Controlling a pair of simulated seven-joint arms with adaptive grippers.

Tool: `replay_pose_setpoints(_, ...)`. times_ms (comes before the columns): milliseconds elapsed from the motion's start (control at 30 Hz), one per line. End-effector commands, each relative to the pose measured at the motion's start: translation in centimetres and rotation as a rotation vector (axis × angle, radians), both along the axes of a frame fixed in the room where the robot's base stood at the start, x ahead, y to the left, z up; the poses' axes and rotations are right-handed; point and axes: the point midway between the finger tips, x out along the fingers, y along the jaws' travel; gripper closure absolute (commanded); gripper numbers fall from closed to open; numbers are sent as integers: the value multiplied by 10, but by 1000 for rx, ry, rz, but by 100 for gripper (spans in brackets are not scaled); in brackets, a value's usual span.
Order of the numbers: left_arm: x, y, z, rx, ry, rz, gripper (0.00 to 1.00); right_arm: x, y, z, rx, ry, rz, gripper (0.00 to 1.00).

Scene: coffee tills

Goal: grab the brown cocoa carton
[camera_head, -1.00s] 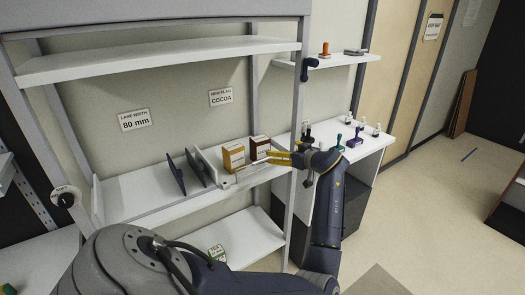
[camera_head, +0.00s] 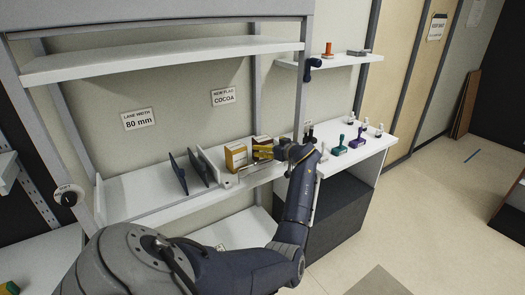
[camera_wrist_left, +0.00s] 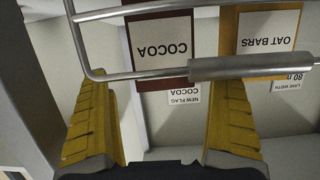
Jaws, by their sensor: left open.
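The brown cocoa carton (camera_head: 262,139) stands upright on the middle shelf, partly hidden by my left gripper (camera_head: 266,153) in the head view. In the left wrist view its white COCOA label (camera_wrist_left: 162,38) appears upside down. My left gripper (camera_wrist_left: 163,62) is open, its yellow fingers toward the two sides of the carton. The right-hand finger overlaps the edge of the mustard oat bars carton (camera_wrist_left: 270,30) beside it. The wrist view does not settle how deep the fingers reach. My right gripper is not in view.
The oat bars carton (camera_head: 236,157) stands close left of the cocoa. A metal rod (camera_wrist_left: 150,76) crosses in front of the cartons. Dark upright dividers (camera_head: 178,172) stand farther left on the shelf. A counter with small stamp-like items (camera_head: 338,147) lies to the right.

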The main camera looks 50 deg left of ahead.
Motion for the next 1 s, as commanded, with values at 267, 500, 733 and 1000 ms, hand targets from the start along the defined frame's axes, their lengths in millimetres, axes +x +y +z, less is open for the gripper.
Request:
replay_pose_setpoints(267, 0, 33, -6, 1, 3, 1, 4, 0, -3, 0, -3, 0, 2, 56)
replay_pose_setpoints(500, 3, 47, -12, 0, 3, 0, 4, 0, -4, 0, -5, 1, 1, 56)
replay_pose_setpoints(733, 3, 48, -12, -1, 2, -1, 4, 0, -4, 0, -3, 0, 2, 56)
replay_pose_setpoints(1000, 3, 48, -12, 0, 2, 0, 32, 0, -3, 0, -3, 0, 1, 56)
